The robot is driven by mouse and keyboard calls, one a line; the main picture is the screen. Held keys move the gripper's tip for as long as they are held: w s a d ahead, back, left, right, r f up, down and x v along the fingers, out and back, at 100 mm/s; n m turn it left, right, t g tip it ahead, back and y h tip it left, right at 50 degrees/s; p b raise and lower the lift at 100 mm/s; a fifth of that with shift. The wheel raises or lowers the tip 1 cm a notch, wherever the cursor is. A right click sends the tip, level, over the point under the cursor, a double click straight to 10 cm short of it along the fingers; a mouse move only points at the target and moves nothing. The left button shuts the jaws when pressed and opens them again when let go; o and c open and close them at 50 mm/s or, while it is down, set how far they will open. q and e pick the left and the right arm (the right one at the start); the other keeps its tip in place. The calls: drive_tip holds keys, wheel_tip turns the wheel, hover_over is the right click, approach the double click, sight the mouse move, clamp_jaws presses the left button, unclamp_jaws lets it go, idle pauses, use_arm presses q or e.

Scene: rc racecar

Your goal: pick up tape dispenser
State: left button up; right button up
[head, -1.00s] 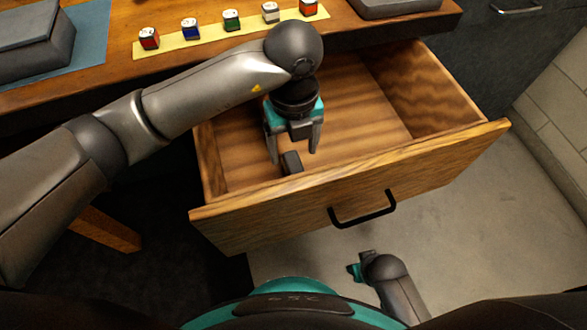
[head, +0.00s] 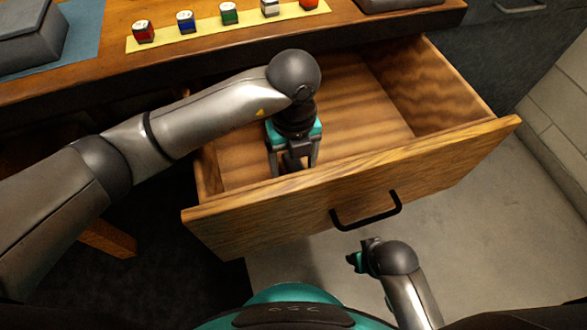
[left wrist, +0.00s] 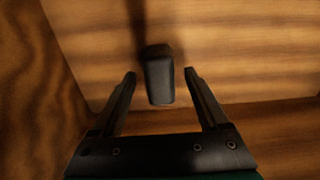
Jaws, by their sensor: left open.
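The tape dispenser appears as a small dark grey block (left wrist: 158,76) in the open wooden drawer. In the left wrist view it lies between my left gripper's fingertips (left wrist: 161,74), with a gap on either side. In the head view my left gripper (head: 294,170) points down into the drawer near its front panel, open and holding nothing. There the gripper largely hides the block. My right gripper (head: 362,258) hangs low outside the drawer, in front of its handle; its finger opening is not clear.
The drawer's front panel (head: 255,213) stands close in front of the left gripper, with a black handle (head: 366,214). The right of the drawer floor (head: 370,115) is bare. Above, the desk holds several small coloured blocks on a yellow strip (head: 205,31).

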use_arm(q)
clamp_jaws()
idle(0.6)
